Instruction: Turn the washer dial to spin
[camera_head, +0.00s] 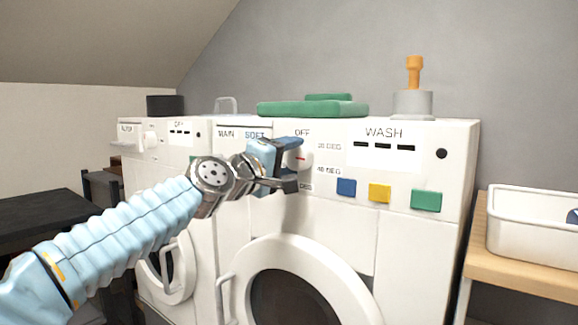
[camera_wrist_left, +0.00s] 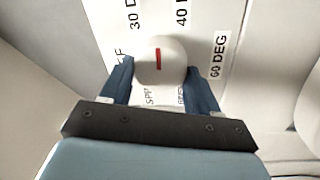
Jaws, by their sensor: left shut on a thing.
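The washer dial (camera_wrist_left: 160,61) is a round white knob with a red mark, on the front panel of the right-hand white washer (camera_head: 400,235). In the wrist view the printed labels 30, 40 and 60 DEG lie above and right of it. SPIN and RINSE are below, partly covered, and OFF is at left. The red mark runs straight up and down there, in line with the gap between 30 and 40 DEG. My left gripper (camera_head: 292,165) is shut on the dial, its blue fingers (camera_wrist_left: 160,80) on either side. My right gripper is not in view.
Blue (camera_head: 346,188), yellow (camera_head: 379,193) and green (camera_head: 426,201) buttons sit right of the dial. The round door (camera_head: 345,290) is below. A second machine (camera_head: 145,170) stands at left. A white basket (camera_head: 530,228) rests on a wooden stand at right.

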